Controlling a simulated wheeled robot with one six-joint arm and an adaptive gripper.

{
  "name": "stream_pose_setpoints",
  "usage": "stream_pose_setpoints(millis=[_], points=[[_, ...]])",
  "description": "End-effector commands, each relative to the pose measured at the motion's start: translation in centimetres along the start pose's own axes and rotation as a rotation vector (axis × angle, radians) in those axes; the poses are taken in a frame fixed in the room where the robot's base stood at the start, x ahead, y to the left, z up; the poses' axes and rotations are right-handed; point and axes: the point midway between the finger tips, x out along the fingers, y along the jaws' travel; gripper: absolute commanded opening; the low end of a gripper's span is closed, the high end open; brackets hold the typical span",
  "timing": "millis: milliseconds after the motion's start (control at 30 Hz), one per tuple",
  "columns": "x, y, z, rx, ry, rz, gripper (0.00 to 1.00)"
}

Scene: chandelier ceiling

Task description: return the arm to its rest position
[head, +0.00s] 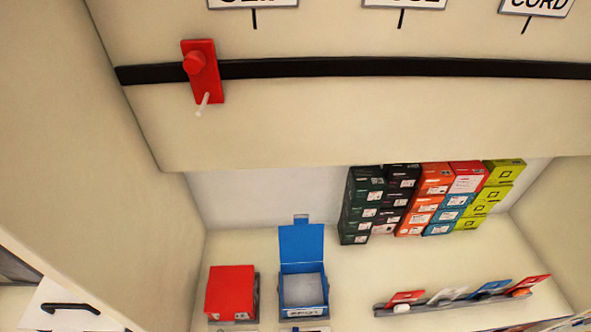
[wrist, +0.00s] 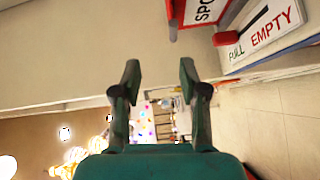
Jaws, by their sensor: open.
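My gripper (wrist: 159,85) shows in the wrist view, with two dark green fingers spread apart and nothing between them. Beyond the fingers are a pale wall or panel edge and a blurred room with hanging lights. In the head view neither my arm nor my gripper shows, so its place relative to the shelf cannot be told from there.
A blue open-lidded box (head: 303,262) and a red box (head: 231,292) sit on the shelf. Stacked coloured cartons (head: 437,198) stand behind. A red hook plate (head: 203,72) hangs on a black rail (head: 400,67). A FULL/EMPTY sign (wrist: 265,30) is close at upper right.

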Motion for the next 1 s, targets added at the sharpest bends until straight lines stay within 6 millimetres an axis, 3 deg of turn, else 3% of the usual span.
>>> stream_pose_setpoints(millis=[367,567,667,800,1000], points=[[-4.5,-0.2,4.9,0.225,-0.118,0.027,0.43],[-8.3,-1.1,7.8,0.382,-0.215,0.035,0.43],[-11.3,-1.6,9.5,0.496,-0.285,0.051,0.43],[-16.6,-2.2,11.6,0.701,-0.412,0.099,0.43],[-24.0,-2.5,12.6,1.004,-0.587,0.222,0.43]])
